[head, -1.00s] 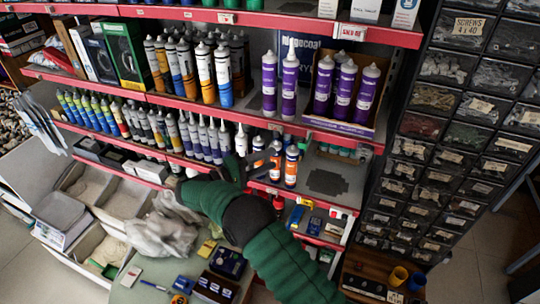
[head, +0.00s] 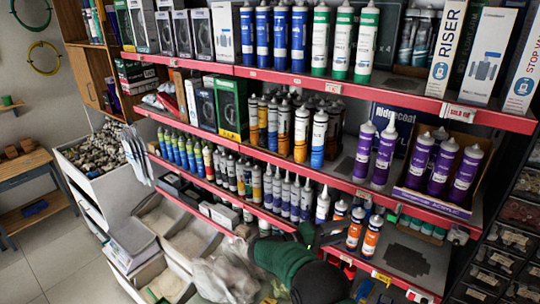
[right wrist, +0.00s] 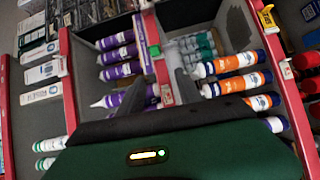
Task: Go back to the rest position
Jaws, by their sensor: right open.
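My right gripper (head: 318,234) is low in the head view, at the end of my green-sleeved arm. It is in front of the lower red-edged shelf, close to the orange-and-white tubes (head: 371,237). In the right wrist view its dark fingers (right wrist: 160,92) stand apart with nothing held between them. Purple tubes (right wrist: 122,70) show to the left of the fingers and orange-and-white tubes (right wrist: 236,86) to the right. I cannot tell whether a finger touches a tube. My left gripper is not in view.
Red-edged shelves (head: 330,87) packed with tubes and boxes fill the middle and right. Grey bins (head: 160,217) and a crumpled clear plastic bag (head: 222,278) are low at the left. Drawers of small parts (head: 510,240) stand at the right. Open floor (head: 50,262) shows at lower left.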

